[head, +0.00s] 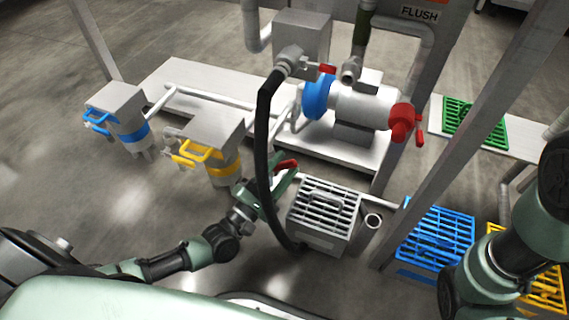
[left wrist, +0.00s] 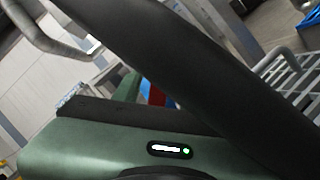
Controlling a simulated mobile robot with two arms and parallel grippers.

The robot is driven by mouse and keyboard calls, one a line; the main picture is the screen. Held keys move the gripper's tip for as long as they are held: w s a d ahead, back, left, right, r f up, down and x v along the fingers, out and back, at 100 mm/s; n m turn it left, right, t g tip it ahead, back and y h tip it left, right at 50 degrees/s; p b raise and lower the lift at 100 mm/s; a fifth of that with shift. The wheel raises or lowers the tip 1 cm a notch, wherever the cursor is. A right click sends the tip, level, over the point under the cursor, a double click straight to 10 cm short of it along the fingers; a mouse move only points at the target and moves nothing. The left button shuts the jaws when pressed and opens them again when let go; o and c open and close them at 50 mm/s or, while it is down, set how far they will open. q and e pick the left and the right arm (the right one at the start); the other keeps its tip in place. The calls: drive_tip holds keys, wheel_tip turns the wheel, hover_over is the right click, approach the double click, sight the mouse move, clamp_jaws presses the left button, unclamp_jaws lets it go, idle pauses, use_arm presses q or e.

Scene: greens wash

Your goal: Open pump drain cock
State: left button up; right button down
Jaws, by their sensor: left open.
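The pump has a blue casing (head: 319,97), a white body (head: 362,104) and a red end (head: 401,122) with a red handle. A small red lever (head: 286,165) sits low in front of the pump base; it may be the drain cock, but its fitting is hidden. My left gripper (head: 285,178) is open right at this lever, its green fingers beside it; whether they touch is unclear. In the left wrist view a red part (left wrist: 155,94) shows small beyond the gripper, largely hidden. My right gripper is out of view.
A black hose (head: 264,150) hangs from a valve with a red handle (head: 324,69) and passes across my left gripper; it also fills much of the left wrist view (left wrist: 185,65). A grated grey box (head: 322,213) stands just right of the gripper. Blue (head: 435,238) and yellow crates stand right.

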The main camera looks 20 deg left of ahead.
sight(283, 168)
use_arm(q)
drive_tip(key=p+v, duration=0.2)
drive_tip(key=v, duration=0.3)
drive_tip(key=shift+s+a, duration=0.15)
drive_tip(key=shift+s, duration=0.15)
drive_tip(key=shift+s+a+f, duration=0.2)
drive_tip(key=shift+s+f, duration=0.05)
drive_tip(key=shift+s, duration=0.3)
